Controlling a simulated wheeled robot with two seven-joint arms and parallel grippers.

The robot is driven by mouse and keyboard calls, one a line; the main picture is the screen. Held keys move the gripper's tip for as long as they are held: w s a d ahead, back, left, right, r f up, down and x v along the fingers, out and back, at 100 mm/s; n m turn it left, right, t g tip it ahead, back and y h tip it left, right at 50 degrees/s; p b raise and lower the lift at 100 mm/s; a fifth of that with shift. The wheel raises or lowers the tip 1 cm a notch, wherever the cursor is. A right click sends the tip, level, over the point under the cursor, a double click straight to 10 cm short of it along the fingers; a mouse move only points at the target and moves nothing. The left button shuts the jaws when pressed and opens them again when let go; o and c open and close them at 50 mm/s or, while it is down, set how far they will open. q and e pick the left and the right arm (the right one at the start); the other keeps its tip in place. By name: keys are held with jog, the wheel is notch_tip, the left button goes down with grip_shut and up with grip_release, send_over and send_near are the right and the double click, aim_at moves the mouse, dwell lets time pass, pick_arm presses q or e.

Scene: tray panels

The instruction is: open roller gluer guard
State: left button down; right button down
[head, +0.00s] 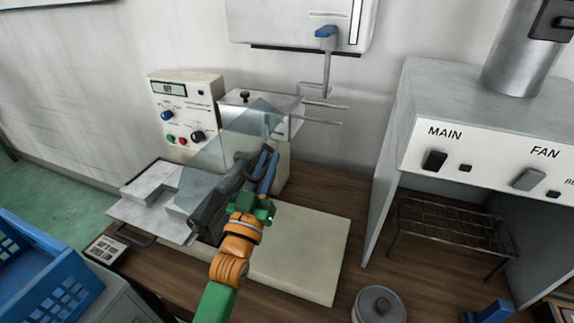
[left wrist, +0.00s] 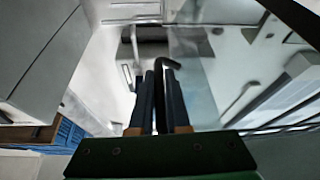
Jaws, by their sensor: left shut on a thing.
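The roller gluer (head: 187,115) stands against the wall on a wooden bench, with a cream control panel. Its clear guard (head: 232,138) is a tilted see-through sheet over the roller area. The guard also shows in the left wrist view (left wrist: 192,75). A dark curved handle (left wrist: 194,61) runs along the sheet to my fingers. My left gripper (head: 267,168) is at the guard's right side, its blue fingers shut on the handle. In the left wrist view, the fingers (left wrist: 162,92) stand close together. The exact contact is partly hidden. My right gripper is not seen.
A cream board (head: 300,255) lies right of my left arm. A grey cabinet (head: 445,85) with MAIN and FAN switches and a wire rack (head: 455,225) stands at right. A lidded pot (head: 380,303) is at the front. A blue crate (head: 40,275) is at left.

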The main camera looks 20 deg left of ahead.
pick_arm(q)
jog(key=shift+a+r+n+y+p, duration=0.15)
jog(key=shift+r+n+y+p, duration=0.3)
jog(key=shift+r+n, duration=0.2)
jog(key=shift+a+f+n, duration=0.15)
jog(key=shift+a+n, duration=0.1)
jog(key=shift+a, duration=0.25)
jog(key=c, duration=1.2)
grip_release()
jog(key=shift+d, duration=0.1)
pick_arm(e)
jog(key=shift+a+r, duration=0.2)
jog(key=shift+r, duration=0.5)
pick_arm(q)
jog(key=shift+o, duration=0.2)
